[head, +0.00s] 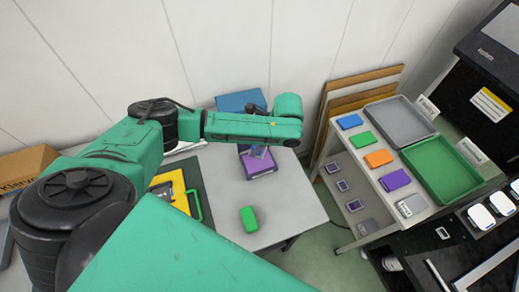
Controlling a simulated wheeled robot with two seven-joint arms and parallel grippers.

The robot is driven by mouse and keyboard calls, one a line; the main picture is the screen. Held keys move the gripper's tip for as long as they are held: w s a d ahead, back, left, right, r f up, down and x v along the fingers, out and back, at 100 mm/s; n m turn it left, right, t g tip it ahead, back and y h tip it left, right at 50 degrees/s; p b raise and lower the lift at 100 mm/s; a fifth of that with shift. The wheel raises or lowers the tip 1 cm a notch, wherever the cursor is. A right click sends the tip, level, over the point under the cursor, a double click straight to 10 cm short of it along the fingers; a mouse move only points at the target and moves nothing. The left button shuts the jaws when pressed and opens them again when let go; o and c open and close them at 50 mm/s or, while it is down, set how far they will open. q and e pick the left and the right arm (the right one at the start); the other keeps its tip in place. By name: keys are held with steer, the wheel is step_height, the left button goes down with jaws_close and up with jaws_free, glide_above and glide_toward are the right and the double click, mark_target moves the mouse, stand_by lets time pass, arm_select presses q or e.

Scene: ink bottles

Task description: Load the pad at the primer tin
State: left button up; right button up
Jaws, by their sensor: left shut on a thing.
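My left arm reaches in from the left, and my left gripper (258,151) points down over the grey table. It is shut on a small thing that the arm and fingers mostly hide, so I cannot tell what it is. A purple block (259,167) sits right below the gripper; I cannot tell if they touch. Several flat coloured items lie on the side table: blue (349,121), green (365,139), orange (378,158), purple (395,180) and grey-white (410,205). I cannot tell which thing is the primer tin. My right gripper is not in view.
A green block (249,219) lies on the table (225,182) near its front. A blue box (240,100) is behind my forearm. A grey tray (400,118) and a green tray (443,170) stand at the right. A yellow sheet (178,190) lies left.

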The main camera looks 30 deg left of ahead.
arm_select(q)
steer(key=shift+w+a, duration=0.15)
steer(key=shift+f+m, duration=0.2)
steer(key=shift+m, duration=0.1)
step_height(320, 180, down, 6)
steer(key=b, duration=0.7)
steer(key=shift+r, duration=0.1)
steer(key=shift+r, duration=0.1)
steer(key=shift+f, duration=0.55)
steer(key=shift+p, duration=0.35)
stand_by(1.5)
step_height(320, 180, up, 7)
steer(key=p, duration=0.8)
